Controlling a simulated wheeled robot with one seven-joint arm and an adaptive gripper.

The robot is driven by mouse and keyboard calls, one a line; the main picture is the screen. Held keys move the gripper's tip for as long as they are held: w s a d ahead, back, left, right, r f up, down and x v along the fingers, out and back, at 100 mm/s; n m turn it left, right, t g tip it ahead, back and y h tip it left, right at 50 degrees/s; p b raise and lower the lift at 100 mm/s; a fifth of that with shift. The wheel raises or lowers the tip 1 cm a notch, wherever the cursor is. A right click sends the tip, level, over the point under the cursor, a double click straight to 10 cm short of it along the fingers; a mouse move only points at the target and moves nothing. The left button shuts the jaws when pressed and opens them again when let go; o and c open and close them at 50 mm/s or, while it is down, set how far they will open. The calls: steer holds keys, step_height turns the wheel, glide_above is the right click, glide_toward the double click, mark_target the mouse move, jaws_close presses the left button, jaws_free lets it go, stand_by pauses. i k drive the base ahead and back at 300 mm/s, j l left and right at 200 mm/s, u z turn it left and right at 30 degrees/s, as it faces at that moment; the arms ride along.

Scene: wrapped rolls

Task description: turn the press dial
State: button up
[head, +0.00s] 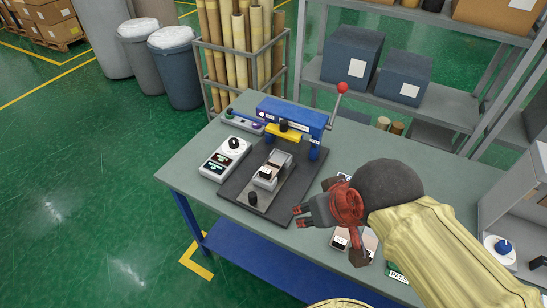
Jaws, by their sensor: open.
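A blue press (292,115) with a red-balled lever (342,88) stands on a dark base plate at the back of the table. A white control box (222,165) with small displays lies left of it. A round black dial (234,143) sits on this box's top end. I cannot read its setting. My gripper (299,216) is open and appears empty, at the right front of the base plate, apart from the control box and its dial. Its red-tipped fingers point left. My yellow-sleeved arm hides part of the table at the right.
A grey block device (271,171) and a black knob (252,198) sit on the base plate (236,190). A small switch box (242,121) lies behind. Another device with a blue knob (504,246) stands far right. The table's left front corner (180,178) is clear.

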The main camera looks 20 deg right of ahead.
mark_target(234, 144)
steer(key=i+j+u, duration=0.75)
steer(key=j, duration=0.15)
